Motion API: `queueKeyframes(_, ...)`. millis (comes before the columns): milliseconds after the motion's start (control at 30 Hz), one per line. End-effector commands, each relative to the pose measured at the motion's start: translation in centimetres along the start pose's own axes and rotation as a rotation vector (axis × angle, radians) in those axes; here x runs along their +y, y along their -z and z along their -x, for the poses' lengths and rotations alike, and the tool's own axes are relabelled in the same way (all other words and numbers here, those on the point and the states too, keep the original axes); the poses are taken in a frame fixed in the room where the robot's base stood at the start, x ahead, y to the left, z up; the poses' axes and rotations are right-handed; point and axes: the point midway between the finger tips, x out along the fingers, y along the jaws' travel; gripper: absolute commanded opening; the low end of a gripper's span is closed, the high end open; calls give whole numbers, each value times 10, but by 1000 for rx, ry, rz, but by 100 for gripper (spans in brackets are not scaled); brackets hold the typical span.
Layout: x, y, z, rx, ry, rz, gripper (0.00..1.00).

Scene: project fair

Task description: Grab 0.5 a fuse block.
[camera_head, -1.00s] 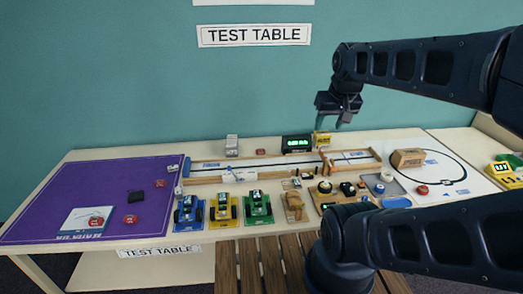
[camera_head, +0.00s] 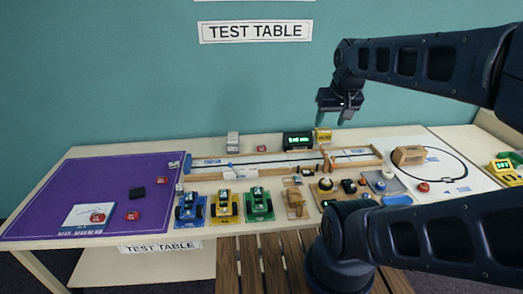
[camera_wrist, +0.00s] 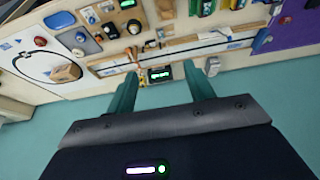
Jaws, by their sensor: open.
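No label reading 0.5 A is legible, so I cannot tell which piece is the named fuse block. Small red pieces are in the head view: one on the purple mat (camera_head: 132,215), one on the white card (camera_head: 97,217), one behind the wooden track (camera_head: 261,149) and one on the white sheet at right (camera_head: 423,187). My gripper (camera_head: 340,108) is open and empty, high above the back of the table. The wrist view shows its two fingers apart (camera_wrist: 160,72), with the black display (camera_wrist: 160,74) beyond them.
Blue (camera_head: 190,209), yellow (camera_head: 224,207) and green (camera_head: 259,205) toy cars stand at the front. A wooden track (camera_head: 210,178) runs across the middle. A grey box (camera_head: 233,142) and yellow box (camera_head: 322,135) stand at the back. The purple mat (camera_head: 60,190) is mostly clear.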

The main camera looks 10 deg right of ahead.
Motion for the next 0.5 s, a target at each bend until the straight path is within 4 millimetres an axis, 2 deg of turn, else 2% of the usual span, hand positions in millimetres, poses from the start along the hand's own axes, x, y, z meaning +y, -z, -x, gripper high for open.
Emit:
queueKeyframes(267, 0, 3, 0, -2, 1, -6, 53)
queueKeyframes(367, -1, 13, 0, -9, 3, -28, 53)
queueKeyframes(500, -3, 42, -4, -31, 7, -96, 53)
